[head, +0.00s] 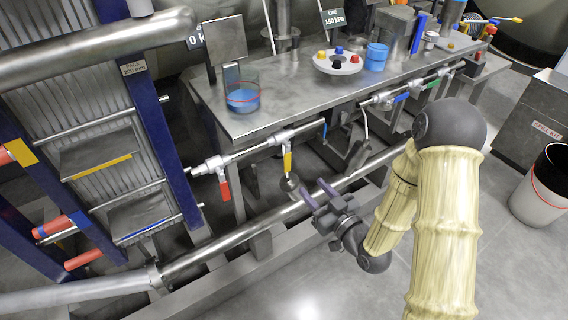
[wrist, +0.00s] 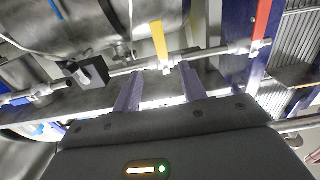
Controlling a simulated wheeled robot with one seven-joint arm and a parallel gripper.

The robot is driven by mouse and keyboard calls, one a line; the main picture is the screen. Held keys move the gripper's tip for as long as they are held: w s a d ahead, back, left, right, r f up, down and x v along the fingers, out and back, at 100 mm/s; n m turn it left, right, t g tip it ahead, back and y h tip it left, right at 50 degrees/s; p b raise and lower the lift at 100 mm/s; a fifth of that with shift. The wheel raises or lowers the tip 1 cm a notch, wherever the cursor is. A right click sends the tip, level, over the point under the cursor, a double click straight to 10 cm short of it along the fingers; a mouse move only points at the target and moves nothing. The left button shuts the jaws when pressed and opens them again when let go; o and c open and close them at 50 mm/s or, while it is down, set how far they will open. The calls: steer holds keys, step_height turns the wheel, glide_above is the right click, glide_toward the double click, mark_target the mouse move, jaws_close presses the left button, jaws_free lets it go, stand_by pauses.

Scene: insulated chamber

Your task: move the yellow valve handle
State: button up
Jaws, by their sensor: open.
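The yellow valve handle (head: 288,161) hangs down from a valve on the thin pipe along the front of the steel bench in the head view. In the wrist view the yellow handle (wrist: 159,41) stands up in the picture from its valve body, just beyond the fingers. My gripper (head: 314,191) is below and a little right of the handle in the head view. In the wrist view its two fingers (wrist: 159,84) are apart with nothing between them. The handle's valve lines up with the gap between the fingertips, and I see no contact.
A red valve handle (head: 224,189) is left of the yellow one, and a blue handle (head: 324,130) is right. A thick steel pipe (head: 230,239) runs low in front. A beaker of blue liquid (head: 243,97) stands on the bench (head: 285,95). Floor at lower right is open.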

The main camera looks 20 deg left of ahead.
mark_target(288, 161)
steer(key=shift+w+a+f+b, duration=0.15)
steer(key=shift+a+f+b, duration=0.05)
steer(key=shift+b, duration=0.6)
steer(key=b+x, duration=0.1)
steer(key=x, duration=1.3)
steer(key=shift+w+a+r+b, duration=0.2)
steer(key=shift+b, duration=0.2)
jaws_close()
